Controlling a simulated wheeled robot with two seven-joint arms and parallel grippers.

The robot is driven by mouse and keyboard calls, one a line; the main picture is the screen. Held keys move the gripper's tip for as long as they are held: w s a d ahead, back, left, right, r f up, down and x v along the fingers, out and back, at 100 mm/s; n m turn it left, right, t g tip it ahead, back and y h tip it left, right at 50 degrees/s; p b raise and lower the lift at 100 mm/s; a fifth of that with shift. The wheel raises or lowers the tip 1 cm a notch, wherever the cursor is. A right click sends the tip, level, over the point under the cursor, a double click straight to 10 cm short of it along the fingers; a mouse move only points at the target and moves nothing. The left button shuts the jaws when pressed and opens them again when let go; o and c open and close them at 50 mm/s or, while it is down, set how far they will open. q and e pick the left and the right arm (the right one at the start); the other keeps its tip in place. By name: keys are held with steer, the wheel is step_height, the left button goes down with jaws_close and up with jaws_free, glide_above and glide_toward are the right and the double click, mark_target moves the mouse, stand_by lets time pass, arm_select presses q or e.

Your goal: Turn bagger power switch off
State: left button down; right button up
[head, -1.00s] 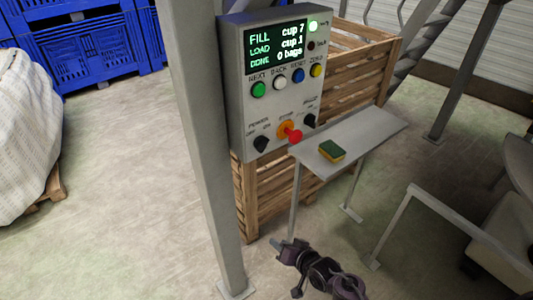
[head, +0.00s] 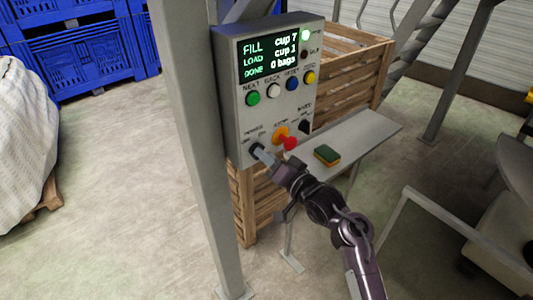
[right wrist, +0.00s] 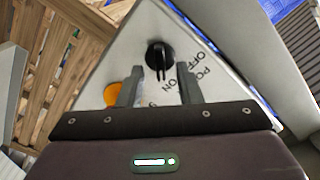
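The grey control box (head: 236,110) is mounted by a grey post. Its black power switch (head: 256,148) is at the lower left of its front face. In the right wrist view the black power knob (right wrist: 160,54) shows beside upside-down OFF, ON and POWER lettering. I cannot tell which setting it points to. My right gripper (head: 263,155) is at the power switch in the head view. In the right wrist view my right gripper (right wrist: 159,76) is open, with the knob just beyond and between its fingertips. My left gripper is not in view.
A red emergency knob on an orange base (head: 289,142) is just right of the power switch; the orange base (right wrist: 114,94) shows near a finger. A small grey shelf (head: 365,137) holds a green-yellow sponge (head: 327,155). A wooden crate (head: 355,65) stands behind. The display (head: 271,56) is lit.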

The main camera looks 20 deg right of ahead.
steer(key=shift+w+a, duration=0.15)
steer(key=shift+w, duration=0.15)
jaws_close()
steer(key=shift+n, duration=0.4)
steer(key=n+b, duration=0.1)
steer(key=n, duration=0.4)
steer(key=n+b, duration=0.1)
steer(key=n, duration=0.5)
steer(key=n+b, duration=0.1)
steer(key=n, duration=0.5)
steer(key=shift+s+a, duration=0.1)
steer(key=shift+a, duration=0.2)
stand_by(0.4)
